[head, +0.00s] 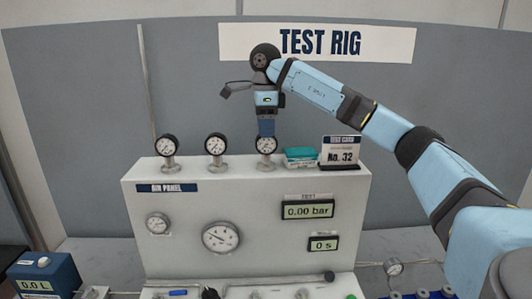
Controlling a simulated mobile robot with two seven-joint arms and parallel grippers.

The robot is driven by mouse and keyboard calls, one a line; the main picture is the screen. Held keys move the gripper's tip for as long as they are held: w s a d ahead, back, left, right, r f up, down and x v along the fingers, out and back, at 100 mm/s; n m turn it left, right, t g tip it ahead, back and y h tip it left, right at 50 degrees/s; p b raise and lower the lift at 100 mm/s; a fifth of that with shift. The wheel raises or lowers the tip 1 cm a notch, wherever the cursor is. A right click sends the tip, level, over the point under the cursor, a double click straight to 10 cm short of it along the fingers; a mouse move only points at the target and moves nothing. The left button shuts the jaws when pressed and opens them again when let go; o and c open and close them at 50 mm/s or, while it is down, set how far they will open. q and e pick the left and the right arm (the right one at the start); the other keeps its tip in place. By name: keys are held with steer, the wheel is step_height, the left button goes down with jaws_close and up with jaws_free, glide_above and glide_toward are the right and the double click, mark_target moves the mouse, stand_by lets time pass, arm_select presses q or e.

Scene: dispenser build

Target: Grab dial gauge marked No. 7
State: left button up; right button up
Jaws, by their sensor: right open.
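Three small dial gauges stand upright in a row on top of the white panel box: the left gauge (169,147), the middle gauge (216,145) and the right gauge (266,146). Each has a white face, and the left and middle ones show dark rims. Their markings are too small to read, so I cannot tell which is No. 7. My right gripper (266,128) points down, open, directly over the right gauge, and its fingers hide that gauge's top edge. I cannot tell whether they touch it. My left gripper is not in view.
A teal block (300,155) and a card reading No. 32 (341,150) stand just right of the right gauge. The box front (180,265) carries more gauges and displays. Another small gauge (393,267) is at lower right. A blue display unit (47,275) is at lower left.

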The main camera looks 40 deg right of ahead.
mark_target(266, 152)
steer(key=shift+f, duration=2)
steer(key=shift+s, duration=0.1)
steer(key=shift+c, duration=0.4)
jaws_close()
steer(key=shift+r, duration=0.2)
